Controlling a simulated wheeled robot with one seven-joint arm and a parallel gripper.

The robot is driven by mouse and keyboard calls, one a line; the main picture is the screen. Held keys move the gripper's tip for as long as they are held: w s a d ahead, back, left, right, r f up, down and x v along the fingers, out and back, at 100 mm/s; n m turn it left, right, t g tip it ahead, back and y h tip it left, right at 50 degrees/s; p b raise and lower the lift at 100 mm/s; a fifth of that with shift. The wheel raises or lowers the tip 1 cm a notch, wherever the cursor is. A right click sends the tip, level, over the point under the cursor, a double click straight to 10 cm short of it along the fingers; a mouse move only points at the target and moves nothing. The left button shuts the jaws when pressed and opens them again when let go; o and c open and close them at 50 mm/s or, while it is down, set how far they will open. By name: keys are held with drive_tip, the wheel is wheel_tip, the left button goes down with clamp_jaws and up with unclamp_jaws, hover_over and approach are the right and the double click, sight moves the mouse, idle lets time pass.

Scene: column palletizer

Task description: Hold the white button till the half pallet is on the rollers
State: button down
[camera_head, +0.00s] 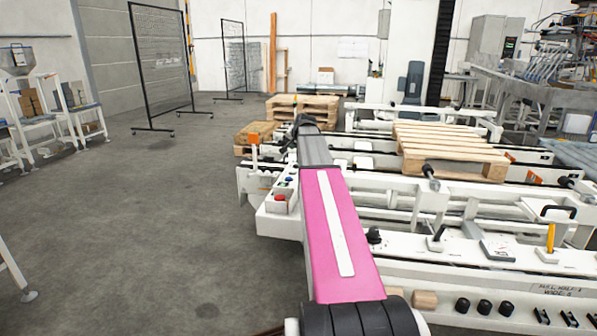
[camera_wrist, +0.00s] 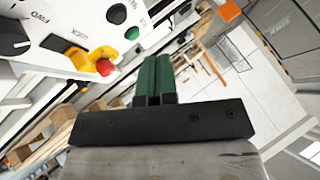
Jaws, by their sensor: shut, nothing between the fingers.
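My gripper (camera_wrist: 155,60) shows in the wrist view with its green fingers together and nothing between them. A white control panel (camera_wrist: 45,45) lies to its left, with a green button (camera_wrist: 117,13), a red button (camera_wrist: 105,67) on a yellow base and a black knob (camera_wrist: 12,38). The fingertips appear apart from these controls. I cannot make out a white button. In the head view, a wooden pallet (camera_head: 448,143) lies across the white conveyor frame on the right. I cannot tell if it is the half pallet. My arm hides part of the machine there.
A small wooden pallet (camera_head: 256,133) and stacked pallets (camera_head: 303,108) stand beyond my arm. A control box with a red button (camera_head: 280,197) is left of my arm. The conveyor frame (camera_head: 480,252) fills the right. The grey floor (camera_head: 150,230) at left is clear.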

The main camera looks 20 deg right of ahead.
sight(294, 171)
drive_tip(key=shift+w+d+r, duration=0.1)
drive_tip(key=shift+d+r, duration=0.05)
drive_tip(key=shift+d, duration=0.05)
drive_tip(key=shift+f, duration=4.45)
drive_tip(key=shift+f, duration=0.2)
drive_tip(key=shift+f, duration=0.2)
